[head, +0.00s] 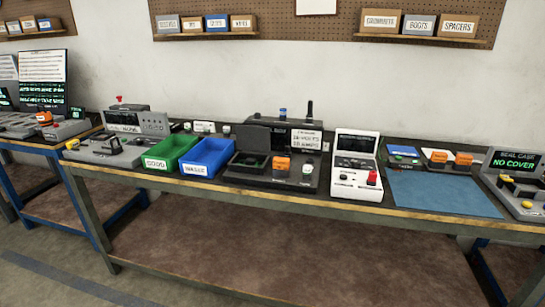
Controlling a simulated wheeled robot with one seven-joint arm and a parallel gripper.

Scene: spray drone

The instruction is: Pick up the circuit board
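I cannot make out a circuit board for certain from this distance. A small flat blue and white piece (403,151) lies at the back of the bench, above the blue mat (440,193), but I cannot tell what it is. My gripper is not in view.
A long workbench (300,206) stands against the wall. On it are a green bin (158,162), a blue bin (207,170), a dark open-lidded fixture (250,173), a white tester (353,175) and a grey "SEAL CASE" station (512,205). The blue mat is bare; open floor lies at lower left.

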